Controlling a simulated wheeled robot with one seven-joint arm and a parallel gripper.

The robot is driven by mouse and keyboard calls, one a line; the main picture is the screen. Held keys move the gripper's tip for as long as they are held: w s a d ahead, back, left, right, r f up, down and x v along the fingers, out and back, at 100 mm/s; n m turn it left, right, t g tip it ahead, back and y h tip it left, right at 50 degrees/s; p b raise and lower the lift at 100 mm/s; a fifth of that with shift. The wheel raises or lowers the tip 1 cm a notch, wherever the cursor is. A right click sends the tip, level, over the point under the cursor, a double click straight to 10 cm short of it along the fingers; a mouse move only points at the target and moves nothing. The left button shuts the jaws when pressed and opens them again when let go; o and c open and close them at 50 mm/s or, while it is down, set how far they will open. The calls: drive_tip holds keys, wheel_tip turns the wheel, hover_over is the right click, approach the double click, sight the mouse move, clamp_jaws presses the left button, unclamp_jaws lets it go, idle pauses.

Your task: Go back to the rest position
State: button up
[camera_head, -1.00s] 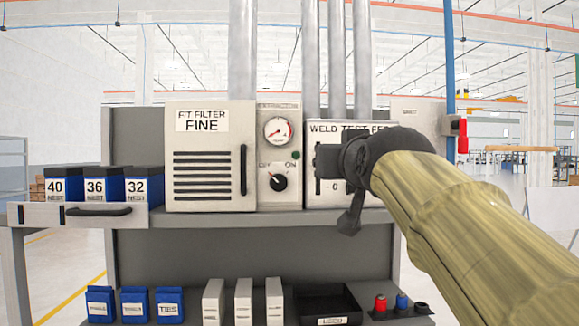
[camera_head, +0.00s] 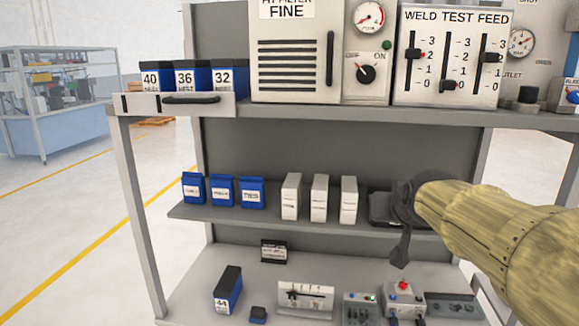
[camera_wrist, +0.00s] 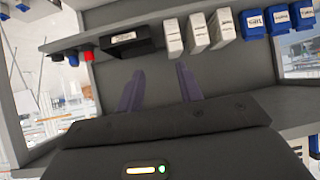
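My gripper (camera_head: 402,248) is in front of the middle shelf, at the right of the head view, at the end of my yellow arm. In the wrist view its two fingers (camera_wrist: 158,75) are apart, with only the plain grey panel visible between them. It holds nothing. In the head view the dark wrist covers part of the black bin (camera_head: 380,207) on the middle shelf. I cannot tell the exact gap between the gripper and the shelf.
The grey workbench (camera_head: 300,118) carries the filter box (camera_head: 292,70) and weld panel (camera_head: 450,62). White boxes (camera_head: 320,198) and blue boxes (camera_head: 222,190) stand on the middle shelf (camera_head: 270,214). Small control boxes (camera_head: 405,296) sit below. Open floor (camera_head: 60,215) lies left.

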drive_tip(key=s+a+f+g, duration=0.1)
drive_tip(key=s+f, duration=0.4)
drive_tip(key=f, duration=0.5)
drive_tip(key=s+a+f+g, duration=0.2)
drive_tip(key=s+f+g, duration=0.2)
drive_tip(key=f, duration=0.5)
drive_tip(key=s+a+f+n+g+y+b, duration=0.1)
drive_tip(key=s+f+g, duration=0.2)
drive_tip(key=s+f, duration=0.5)
wheel_tip(320, 180, down, 3)
drive_tip(key=shift+a+r, duration=0.15)
drive_tip(key=shift+a, duration=0.25)
